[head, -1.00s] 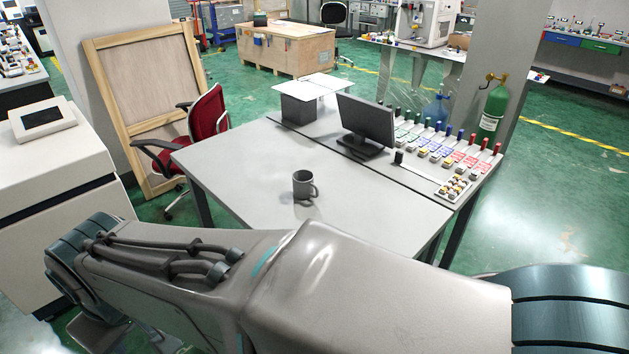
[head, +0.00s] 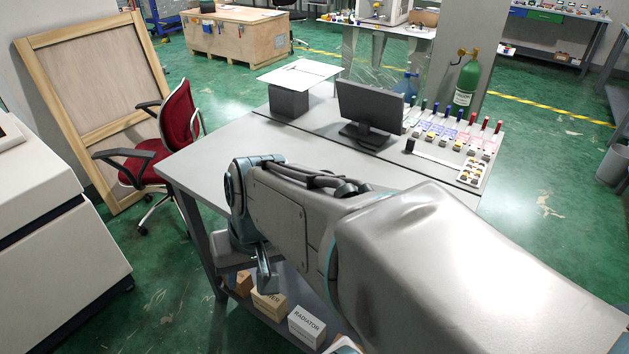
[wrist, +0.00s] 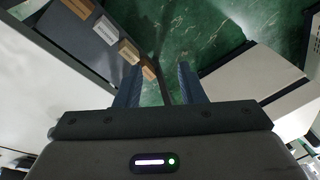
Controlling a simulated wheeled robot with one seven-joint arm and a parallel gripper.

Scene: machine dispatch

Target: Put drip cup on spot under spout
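My gripper (wrist: 158,88) is open in the wrist view. Its two blue-grey fingers stand apart with only floor and the table's lower part behind them. In the head view my gripper (head: 266,275) hangs by the front left edge of the grey table (head: 205,158), partly hidden by my arm. The drip cup does not show in either current view. A grey mug with a handle stood on the table in the earlier view, and my arm now covers that part. I cannot make out a spout or the spot under it.
Boxes (head: 306,326) sit on a shelf under the table; a similar box (wrist: 105,30) shows in the wrist view. A red chair (head: 178,125) is at the left.

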